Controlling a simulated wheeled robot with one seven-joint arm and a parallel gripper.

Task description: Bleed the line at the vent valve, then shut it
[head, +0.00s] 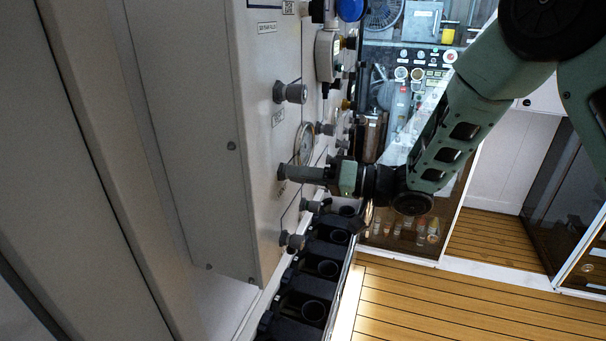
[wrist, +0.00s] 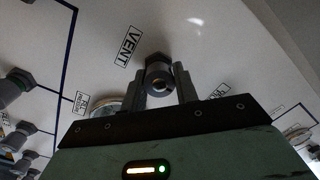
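The vent valve is a dark grey knob (wrist: 158,72) on the white panel, beside a label (wrist: 130,46) reading VENT in the wrist view. My gripper (wrist: 162,88) has one finger on each side of this knob, and both fingers appear to press on its sides. The knob's round end faces the camera between them. In the head view my gripper (head: 305,173) reaches left to the panel face (head: 258,150), and its fingers hide most of the knob. The angle of the valve's handle cannot be read.
Other grey knobs sit close by on the panel, one above (head: 290,92) and one below (head: 292,241). A round gauge (head: 304,143) is just above my gripper. Black holders (head: 315,310) line the panel's foot. The wooden floor (head: 440,300) at right is clear.

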